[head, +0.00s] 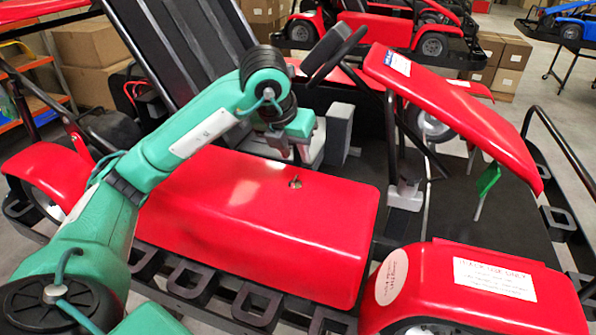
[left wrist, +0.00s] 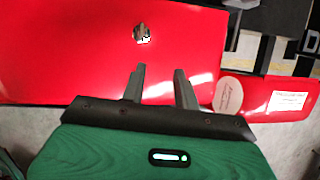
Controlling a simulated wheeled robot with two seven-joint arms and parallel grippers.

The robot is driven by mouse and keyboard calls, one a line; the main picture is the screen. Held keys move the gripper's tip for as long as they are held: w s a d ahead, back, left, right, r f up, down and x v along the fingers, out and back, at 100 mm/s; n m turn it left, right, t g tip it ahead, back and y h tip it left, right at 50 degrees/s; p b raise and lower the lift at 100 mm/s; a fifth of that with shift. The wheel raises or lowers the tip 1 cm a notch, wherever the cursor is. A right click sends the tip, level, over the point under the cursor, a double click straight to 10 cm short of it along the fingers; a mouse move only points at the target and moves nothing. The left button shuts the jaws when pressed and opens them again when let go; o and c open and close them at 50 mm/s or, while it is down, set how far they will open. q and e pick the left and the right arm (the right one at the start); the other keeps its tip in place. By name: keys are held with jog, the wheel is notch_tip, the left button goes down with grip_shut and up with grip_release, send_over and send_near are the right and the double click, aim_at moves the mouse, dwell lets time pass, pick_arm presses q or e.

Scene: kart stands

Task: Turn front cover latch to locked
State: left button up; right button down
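A small metallic latch (head: 295,182) sits on top of the long red cover (head: 250,230) along the kart's near side. The latch also shows in the left wrist view (left wrist: 141,34), beyond my fingertips and a little to their left. I cannot tell which way it is turned. My left gripper (head: 291,152) hangs near the cover's far edge, close to the latch and apart from it. In the left wrist view its two grey fingers (left wrist: 159,72) stand apart with nothing between them. My right gripper is not in view.
A raised red panel (head: 455,110) with a green tag (head: 488,178) stands at the right. A steering wheel (head: 335,50) is behind my left gripper. A red fender with a white label (head: 495,278) is at the lower right. Cardboard boxes (head: 92,45) stand behind at the left.

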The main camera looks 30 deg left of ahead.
aim_at(295, 179)
pick_arm(q)
jog(key=shift+n+y, duration=0.4)
jog(key=shift+y, duration=0.2)
jog(key=p+x, duration=0.1)
jog(key=x, duration=0.3)
jog(key=a+p+x, duration=0.1)
jog(key=x, duration=0.3)
jog(key=a+x, duration=0.1)
jog(key=x, duration=0.4)
jog(key=shift+w+a+r+p, duration=0.1)
jog(key=shift+a+r+p, duration=0.1)
jog(key=shift+p, duration=0.2)
grip_shut()
